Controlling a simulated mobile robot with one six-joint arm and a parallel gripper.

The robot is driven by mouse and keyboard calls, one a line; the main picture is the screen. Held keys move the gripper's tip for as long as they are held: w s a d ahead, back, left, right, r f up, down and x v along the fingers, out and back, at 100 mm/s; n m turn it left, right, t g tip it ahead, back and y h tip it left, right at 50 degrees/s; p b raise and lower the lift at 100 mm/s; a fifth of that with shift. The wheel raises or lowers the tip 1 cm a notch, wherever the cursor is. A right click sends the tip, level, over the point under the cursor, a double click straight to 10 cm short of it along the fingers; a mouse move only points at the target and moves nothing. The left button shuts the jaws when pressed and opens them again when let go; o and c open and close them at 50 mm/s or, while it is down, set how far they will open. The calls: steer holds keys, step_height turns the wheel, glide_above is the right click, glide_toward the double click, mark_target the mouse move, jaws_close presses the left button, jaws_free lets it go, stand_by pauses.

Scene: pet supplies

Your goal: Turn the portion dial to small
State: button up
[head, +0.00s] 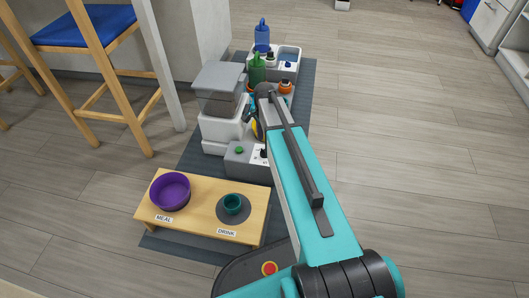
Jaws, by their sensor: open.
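The dial (263,153) is a small dark knob with white marking on the front of a grey box, at the base of the pet feeder (221,102). Its right side is partly covered by my arm, and its setting is too small to read. A green button (239,150) sits left of it on the box. My gripper (258,130) is mostly hidden behind my teal arm; a dark part of it shows just above and behind the dial, apart from it as far as I can see. It is open.
Behind the feeder stand a green bottle (257,68) and a blue bottle (262,35). A stool (85,25) is left; floor at right is clear.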

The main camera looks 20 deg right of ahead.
steer(key=shift+f+b, duration=1.15)
steer(key=shift+f, duration=1.8)
steer(key=c, duration=1)
